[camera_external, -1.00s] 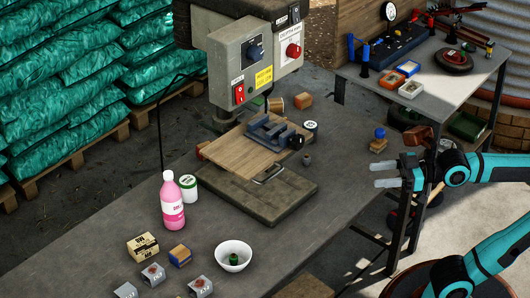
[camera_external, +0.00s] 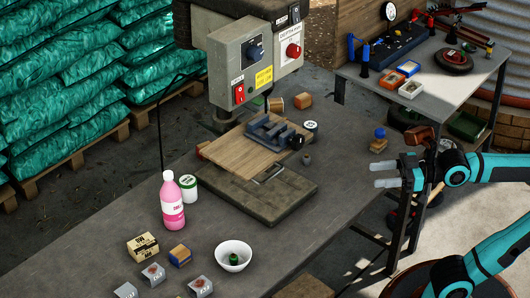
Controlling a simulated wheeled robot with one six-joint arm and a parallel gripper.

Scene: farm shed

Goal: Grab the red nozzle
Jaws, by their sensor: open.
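My gripper (camera_external: 383,174) is at the right of the external view, beyond the right edge of the long grey workbench (camera_external: 120,205). It points left, its two grey fingers are apart, and nothing is between them. I cannot make out a clear red nozzle. A small red part (camera_external: 452,54) lies on a round dark piece on the far right table, but it is too small to identify. My gripper is well apart from it.
A drill press with a grey control box (camera_external: 255,62) stands over a wooden board and dark vise. A pink bottle (camera_external: 172,200), white bowl (camera_external: 219,252) and small boxes stand on the front bench. The far table (camera_external: 450,88) carries trays and tools.

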